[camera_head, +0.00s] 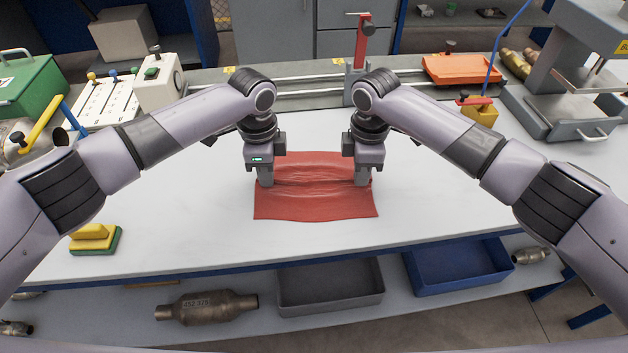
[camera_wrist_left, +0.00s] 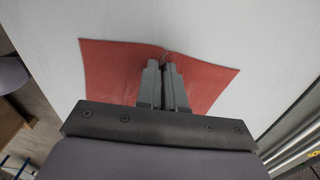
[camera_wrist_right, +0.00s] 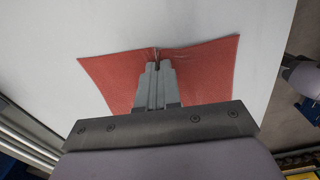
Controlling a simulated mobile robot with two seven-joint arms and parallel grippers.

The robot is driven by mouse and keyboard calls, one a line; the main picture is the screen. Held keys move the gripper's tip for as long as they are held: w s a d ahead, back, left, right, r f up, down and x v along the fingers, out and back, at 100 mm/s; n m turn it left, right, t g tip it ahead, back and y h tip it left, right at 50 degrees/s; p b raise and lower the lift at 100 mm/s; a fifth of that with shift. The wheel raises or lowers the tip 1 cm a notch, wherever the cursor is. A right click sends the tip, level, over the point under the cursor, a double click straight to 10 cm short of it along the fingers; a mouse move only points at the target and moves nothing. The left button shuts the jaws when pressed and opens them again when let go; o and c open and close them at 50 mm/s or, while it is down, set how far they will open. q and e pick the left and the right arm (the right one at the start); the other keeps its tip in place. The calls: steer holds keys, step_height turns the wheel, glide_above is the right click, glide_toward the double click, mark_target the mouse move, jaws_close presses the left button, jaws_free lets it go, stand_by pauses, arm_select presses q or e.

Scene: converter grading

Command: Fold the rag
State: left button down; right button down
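The red rag (camera_head: 315,205) lies on the white worktop, spread out, with wrinkles running across its middle between my two grippers. My left gripper (camera_head: 266,182) is at the rag's left side, pointing down. In the left wrist view its fingers (camera_wrist_left: 165,65) are close together on a pinched bit of the rag (camera_wrist_left: 110,60). My right gripper (camera_head: 364,182) is at the rag's right side. In the right wrist view its fingers (camera_wrist_right: 157,66) are also together, with a crease of the rag (camera_wrist_right: 205,65) at their tips. The rag's far part is partly hidden behind the grippers.
A yellow and green sponge (camera_head: 95,238) lies at the worktop's front left. A red upright fixture (camera_head: 362,42) on rails and an orange tray (camera_head: 461,69) stand at the back. A grey press (camera_head: 575,105) is at the right. The worktop (camera_head: 185,215) around the rag is clear.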

arm_select(q)
steer(key=shift+r, duration=0.1)
arm_select(e)
steer(key=shift+r, duration=0.1)
stand_by(0.3)
